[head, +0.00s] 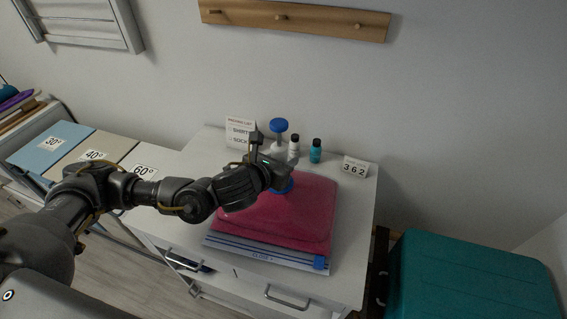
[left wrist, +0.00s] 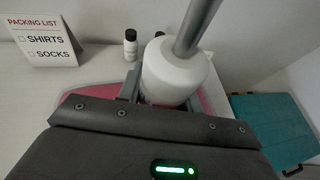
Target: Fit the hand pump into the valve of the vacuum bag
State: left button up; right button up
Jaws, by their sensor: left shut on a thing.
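The hand pump has a blue knob and a white body (head: 278,148); in the left wrist view its white body (left wrist: 172,72) and grey rod fill the upper middle. My left gripper (head: 284,165) is shut on the pump's body, above the far part of the vacuum bag (head: 272,222). The bag is clear over folded red-pink contents and lies on the white cabinet top. A blue round part (head: 284,187), seemingly the valve, shows just below my gripper. The pump's lower end is hidden, so I cannot tell whether it touches the valve. My right gripper is not in view.
Behind the bag stand a packing list card (head: 240,132), a white bottle (head: 294,146), a teal bottle (head: 315,151) and a number card (head: 355,167). A teal suitcase (head: 470,280) is at the right. The cabinet top (head: 352,215) is bare right of the bag.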

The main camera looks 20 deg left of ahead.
pick_arm(q)
jog(key=shift+s+r, duration=0.1)
jog(key=shift+r, duration=0.05)
jog(key=shift+f, duration=0.2)
jog(key=o, duration=1.1)
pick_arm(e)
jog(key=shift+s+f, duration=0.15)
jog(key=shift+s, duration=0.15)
pick_arm(q)
jog(key=shift+r, duration=0.1)
